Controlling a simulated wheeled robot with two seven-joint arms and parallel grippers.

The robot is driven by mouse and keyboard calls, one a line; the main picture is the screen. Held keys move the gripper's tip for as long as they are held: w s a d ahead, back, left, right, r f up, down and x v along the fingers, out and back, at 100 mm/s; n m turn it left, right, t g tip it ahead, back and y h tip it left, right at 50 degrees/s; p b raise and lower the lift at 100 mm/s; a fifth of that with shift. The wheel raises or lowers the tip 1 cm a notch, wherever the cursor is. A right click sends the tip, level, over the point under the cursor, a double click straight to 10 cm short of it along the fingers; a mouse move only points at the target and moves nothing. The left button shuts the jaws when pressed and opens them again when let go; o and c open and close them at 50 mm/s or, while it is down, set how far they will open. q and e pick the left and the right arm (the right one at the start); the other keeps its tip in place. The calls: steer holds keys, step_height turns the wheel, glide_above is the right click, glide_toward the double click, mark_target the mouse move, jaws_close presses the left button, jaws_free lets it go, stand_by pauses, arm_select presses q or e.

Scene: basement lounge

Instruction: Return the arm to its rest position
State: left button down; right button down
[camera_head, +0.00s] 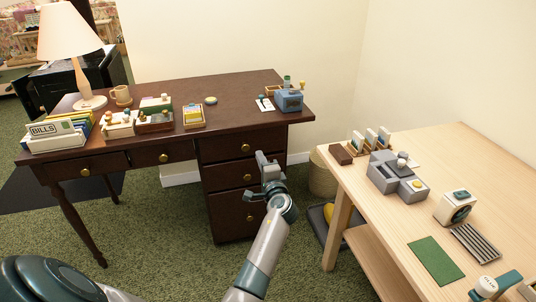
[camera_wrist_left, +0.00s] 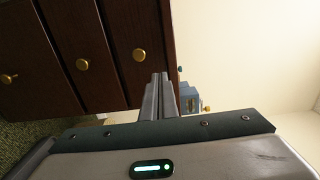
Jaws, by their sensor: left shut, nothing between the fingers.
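My left gripper (camera_head: 263,160) is raised in front of the dark wooden desk's drawer stack, its fingers pointing up and away. In the left wrist view, the two fingers (camera_wrist_left: 158,95) lie side by side, shut, with nothing seen between them. My left forearm (camera_head: 265,250) reaches up from the bottom of the head view, in the gap between the desk (camera_head: 230,95) and the light wooden table (camera_head: 480,170). The gripper appears apart from the drawers and holds nothing. My right gripper cannot be seen.
The desk bears a lamp (camera_head: 69,45), a bills box (camera_head: 58,132), small trays and a blue device (camera_head: 289,100) at its right corner. The light table holds a grey device (camera_head: 396,177), a green mat (camera_head: 436,259) and other items. A bin (camera_head: 322,175) stands between them. Green carpet shows below.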

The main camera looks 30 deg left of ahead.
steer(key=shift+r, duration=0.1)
